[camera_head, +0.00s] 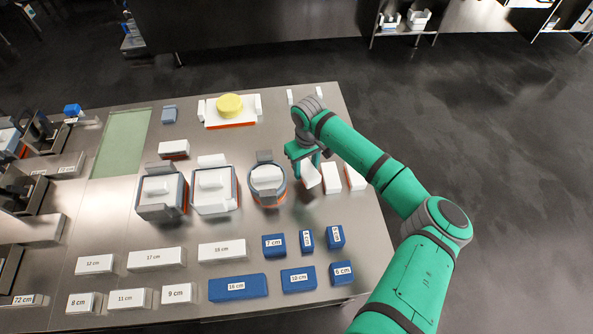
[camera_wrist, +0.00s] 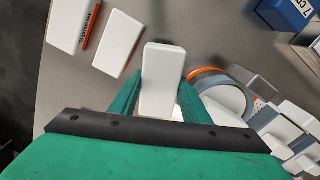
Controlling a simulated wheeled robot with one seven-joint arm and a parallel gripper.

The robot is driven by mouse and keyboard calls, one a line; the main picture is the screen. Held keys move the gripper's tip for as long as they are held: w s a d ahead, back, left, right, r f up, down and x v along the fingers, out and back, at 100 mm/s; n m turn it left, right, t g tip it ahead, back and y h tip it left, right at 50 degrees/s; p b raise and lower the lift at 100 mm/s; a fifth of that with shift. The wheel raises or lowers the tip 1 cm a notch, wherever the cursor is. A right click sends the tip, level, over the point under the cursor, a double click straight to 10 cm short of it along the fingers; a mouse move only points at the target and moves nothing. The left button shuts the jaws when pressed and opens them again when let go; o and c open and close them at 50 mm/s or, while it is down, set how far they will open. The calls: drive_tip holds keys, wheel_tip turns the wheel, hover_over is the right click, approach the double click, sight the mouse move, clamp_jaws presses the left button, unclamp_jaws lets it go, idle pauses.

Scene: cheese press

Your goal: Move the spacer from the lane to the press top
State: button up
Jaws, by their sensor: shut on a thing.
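My gripper (camera_head: 309,168) is shut on a white block (camera_head: 311,179), the spacer, right of the round grey mould. In the wrist view the spacer (camera_wrist: 161,78) is gripped between my green fingers; no label shows on its visible face. Two more white blocks (camera_head: 332,178) (camera_head: 356,177) with orange edges lie just right of it; they also show in the wrist view (camera_wrist: 118,43) (camera_wrist: 70,22). Dark press-like devices (camera_head: 18,190) stand at the left edge, partly cut off. I cannot tell which surface is the press top.
The round mould (camera_head: 267,180) and two square moulds (camera_head: 214,190) (camera_head: 161,195) stand left of my gripper. White blocks (camera_head: 155,259) and blue blocks (camera_head: 238,287) with centimetre labels lie in front. A yellow cheese (camera_head: 229,105) sits behind. A pale green mat (camera_head: 122,142) is clear.

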sight(306, 168)
drive_tip(key=shift+f, duration=3.05)
drive_tip(key=o, duration=1.1)
drive_tip(key=shift+f, duration=0.1)
wheel_tip(306, 168, up, 12)
drive_tip(key=shift+r, duration=0.15)
